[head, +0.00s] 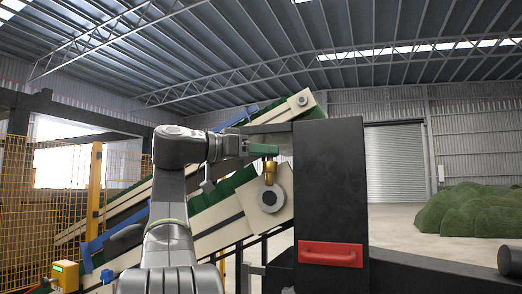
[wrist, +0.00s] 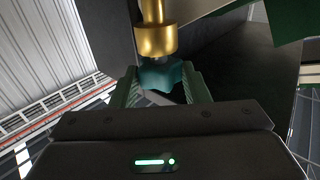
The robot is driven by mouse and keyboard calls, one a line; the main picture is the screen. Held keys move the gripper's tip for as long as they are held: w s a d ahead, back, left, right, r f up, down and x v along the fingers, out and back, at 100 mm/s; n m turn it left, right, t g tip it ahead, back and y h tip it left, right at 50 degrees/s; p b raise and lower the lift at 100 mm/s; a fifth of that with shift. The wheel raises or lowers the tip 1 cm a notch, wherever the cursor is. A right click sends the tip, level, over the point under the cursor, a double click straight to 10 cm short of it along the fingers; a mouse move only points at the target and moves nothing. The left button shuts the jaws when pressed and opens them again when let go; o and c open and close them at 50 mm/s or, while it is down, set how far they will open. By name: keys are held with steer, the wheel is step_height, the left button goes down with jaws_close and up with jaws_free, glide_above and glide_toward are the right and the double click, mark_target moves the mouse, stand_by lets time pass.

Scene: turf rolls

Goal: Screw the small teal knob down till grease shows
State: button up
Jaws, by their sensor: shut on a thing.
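The small teal knob (wrist: 168,76) sits on the end of a brass cylinder (wrist: 156,39) in the wrist view. My gripper (wrist: 160,82) has its two green ribbed fingers on either side of the knob and is shut on it. In the head view my gripper (head: 264,150) is at the top of the brass cylinder (head: 269,174), which stands in front of a round grey roller end (head: 270,196). The knob cannot be made out there, as the fingers cover it. The knob's face towards my palm is partly hidden.
A tall dark post (head: 328,170) with a red handle (head: 330,254) stands close to the right of my gripper. A sloping conveyor (head: 215,219) with green turf runs behind my arm. Yellow mesh fencing (head: 50,180) stands at left, and green mounds (head: 470,210) lie at far right.

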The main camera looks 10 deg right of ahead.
steer(key=o, duration=1)
steer(key=shift+c, duration=0.2)
steer(key=shift+s+r, duration=0.1)
steer(key=shift+s, duration=0.05)
